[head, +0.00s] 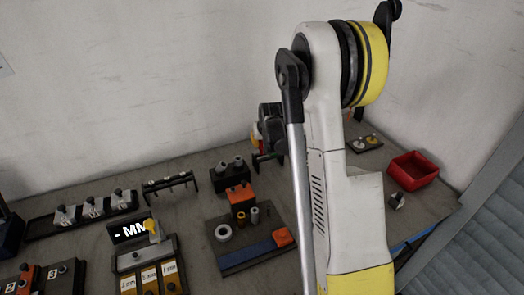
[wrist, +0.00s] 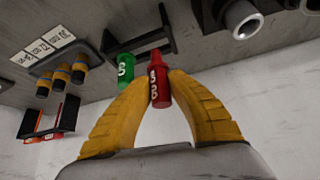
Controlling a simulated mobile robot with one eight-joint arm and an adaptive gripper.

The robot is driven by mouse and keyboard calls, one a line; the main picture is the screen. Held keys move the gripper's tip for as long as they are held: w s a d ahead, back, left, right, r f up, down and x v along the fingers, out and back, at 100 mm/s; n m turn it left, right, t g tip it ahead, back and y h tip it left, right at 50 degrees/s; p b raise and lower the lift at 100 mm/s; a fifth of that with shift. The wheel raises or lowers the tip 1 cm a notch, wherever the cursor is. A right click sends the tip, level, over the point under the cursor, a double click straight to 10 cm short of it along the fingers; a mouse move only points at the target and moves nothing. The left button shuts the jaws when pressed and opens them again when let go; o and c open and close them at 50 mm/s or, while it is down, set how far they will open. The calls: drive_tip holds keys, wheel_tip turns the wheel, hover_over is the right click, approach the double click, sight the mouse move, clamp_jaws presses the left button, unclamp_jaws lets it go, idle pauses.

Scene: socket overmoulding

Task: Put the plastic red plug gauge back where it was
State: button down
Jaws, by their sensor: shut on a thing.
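The red plug gauge (wrist: 160,86) is pinched between the two yellow fingers of my gripper (wrist: 160,82) in the wrist view. White marking shows on its side. A green plug gauge (wrist: 124,68) stands just left of it, close to the left finger. A black rack (wrist: 168,42) lies just beyond both; I cannot tell whether the red gauge touches it. In the head view, my gripper (head: 262,140) is small and partly hidden behind my arm, above the back of the bench, with a bit of red showing at it.
A dark block with grey cylinders (head: 220,177) stands near the gripper. A board with a blue strip (head: 248,255), a black hook rack (head: 170,183) and a display (head: 130,229) stand left. A red bin (head: 413,170) is at right. The wall is close behind.

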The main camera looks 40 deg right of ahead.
sight(262, 154)
drive_tip(key=shift+f+b, duration=0.45)
drive_tip(key=shift+f, duration=1.1)
drive_tip(key=shift+f+b, duration=0.5)
drive_tip(key=shift+b, duration=0.05)
drive_tip(key=c, duration=1.7)
unclamp_jaws()
drive_tip(key=shift+o, duration=0.2)
drive_tip(key=shift+r, duration=0.1)
